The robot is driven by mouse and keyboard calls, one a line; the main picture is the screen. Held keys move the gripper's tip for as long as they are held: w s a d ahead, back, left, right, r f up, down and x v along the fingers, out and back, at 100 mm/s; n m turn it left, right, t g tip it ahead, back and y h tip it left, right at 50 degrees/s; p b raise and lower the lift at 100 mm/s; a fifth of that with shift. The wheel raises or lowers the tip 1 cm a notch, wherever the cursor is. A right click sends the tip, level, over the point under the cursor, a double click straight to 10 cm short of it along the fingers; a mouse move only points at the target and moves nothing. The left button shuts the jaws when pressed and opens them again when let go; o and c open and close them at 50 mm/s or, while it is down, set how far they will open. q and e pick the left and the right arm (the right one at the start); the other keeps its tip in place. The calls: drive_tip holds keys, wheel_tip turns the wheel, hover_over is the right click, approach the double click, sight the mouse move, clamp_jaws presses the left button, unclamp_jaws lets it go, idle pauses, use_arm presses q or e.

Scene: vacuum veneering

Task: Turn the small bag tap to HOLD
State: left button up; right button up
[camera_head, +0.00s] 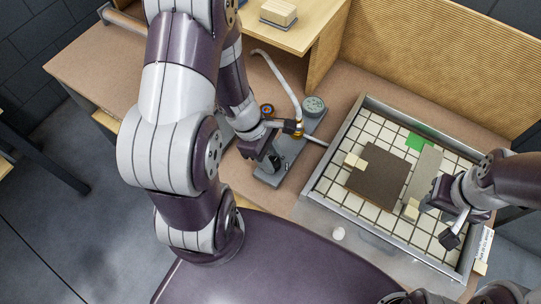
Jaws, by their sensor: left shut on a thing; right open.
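The small bag tap (298,132), with an orange-yellow part, sits on a grey unit with a round gauge, left of the gridded tray. A pale hose runs down to it from the upper left. My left gripper (284,128) is at the tap and shut on its handle. The gripper hides most of the handle, and the tap's markings and setting are too small to read. My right gripper (455,222) is open and empty over the right part of the tray.
The metal-framed tray (327,178) has a white grid floor holding a dark brown panel (376,177), a grey strip (424,173), pale blocks and a green piece (418,142). A round gauge (314,106) stands beside the tap. A wooden shelf (296,38) stands behind.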

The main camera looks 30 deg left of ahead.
idle(0.3)
use_arm(q)
drive_tip(key=o, duration=1)
drive_tip(key=p+v, duration=0.3)
drive_tip(key=v, duration=0.9)
drive_tip(key=shift+r+p, duration=0.3)
drive_tip(key=shift+r, duration=0.1)
